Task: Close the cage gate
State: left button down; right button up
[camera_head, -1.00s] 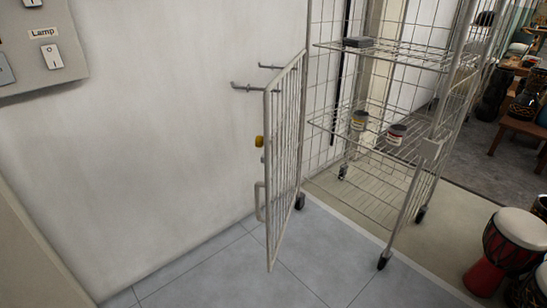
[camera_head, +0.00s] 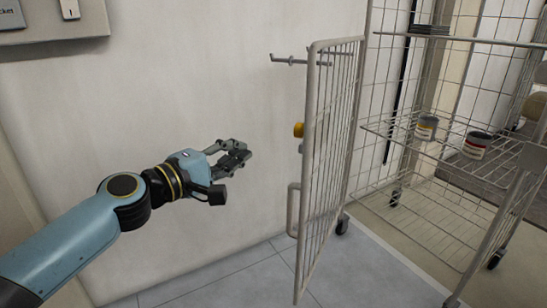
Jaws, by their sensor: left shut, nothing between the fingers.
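The cage gate (camera_head: 332,160) is a pale wire-mesh panel with a tube frame. It stands swung open, out from the wire cage (camera_head: 455,138) toward the left wall. A yellow knob (camera_head: 298,130) and a pale loop handle (camera_head: 293,210) sit on the gate's near left side. My left gripper (camera_head: 243,150) is shut and empty, in front of the wall and left of the gate, apart from the knob and handle. My right gripper is not in view.
Two cans, one (camera_head: 426,127) left of the other (camera_head: 478,146), stand on the cage's middle shelf. Dark flat items (camera_head: 430,29) lie on the top shelf. The cage has castors. A wall hook (camera_head: 290,60) juts out behind the gate. The tiled floor (camera_head: 235,280) is clear.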

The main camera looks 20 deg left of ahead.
aim_at(311, 157)
pick_arm(q)
jog(key=w+d, duration=0.7)
jog(key=w, duration=0.1)
jog(key=shift+w+d+p, duration=0.15)
jog(key=shift+w+p, duration=0.2)
jog(key=shift+p, duration=0.05)
jog(key=shift+d, duration=0.1)
